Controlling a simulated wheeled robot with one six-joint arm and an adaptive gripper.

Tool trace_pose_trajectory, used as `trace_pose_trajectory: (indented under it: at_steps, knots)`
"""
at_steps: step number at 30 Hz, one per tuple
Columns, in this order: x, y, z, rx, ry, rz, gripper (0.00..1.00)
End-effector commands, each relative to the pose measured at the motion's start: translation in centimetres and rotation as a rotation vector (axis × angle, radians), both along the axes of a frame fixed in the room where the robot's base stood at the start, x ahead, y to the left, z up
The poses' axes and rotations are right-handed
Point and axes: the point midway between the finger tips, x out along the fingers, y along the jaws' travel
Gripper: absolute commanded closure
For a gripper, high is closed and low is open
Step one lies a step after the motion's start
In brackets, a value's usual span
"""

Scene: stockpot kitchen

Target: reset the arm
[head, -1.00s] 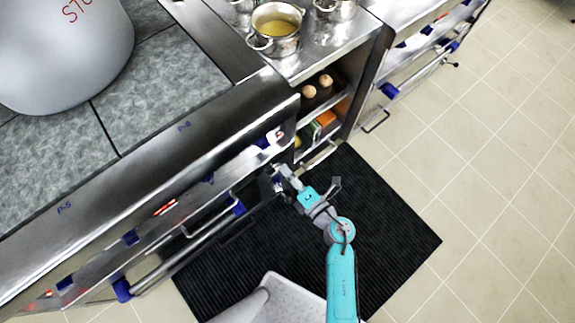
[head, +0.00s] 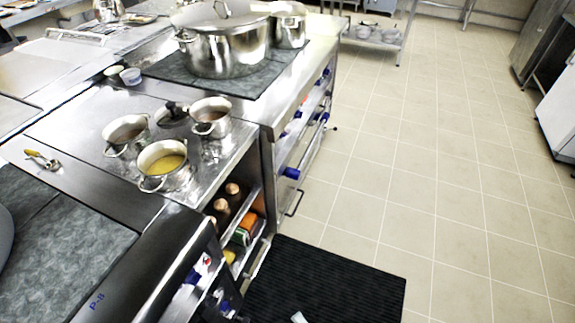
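My gripper cannot be made out in the head view. Only a small pale piece shows at the bottom edge over the black mat (head: 330,285), perhaps part of my arm; it is too cut off to tell which part. The rest of the arm is out of frame. I cannot see whether the gripper holds anything.
A steel counter carries small pots, one with yellow liquid (head: 163,165), and a large stockpot (head: 225,50). Below, an open shelf holds brown-topped bottles (head: 226,200) and an orange box (head: 250,222). The tiled floor (head: 450,180) at right is clear.

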Motion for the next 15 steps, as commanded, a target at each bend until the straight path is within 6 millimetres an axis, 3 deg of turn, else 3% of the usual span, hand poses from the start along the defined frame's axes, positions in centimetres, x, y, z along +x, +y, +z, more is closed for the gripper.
trace_pose_trajectory:
  at_steps: [6, 15]
  knots:
    - [-4.9, -6.6, 3.3, 0.245, 0.197, -0.209, 0.33]
    - [-11.5, -13.3, 8.2, 0.616, 0.447, -0.482, 0.33]
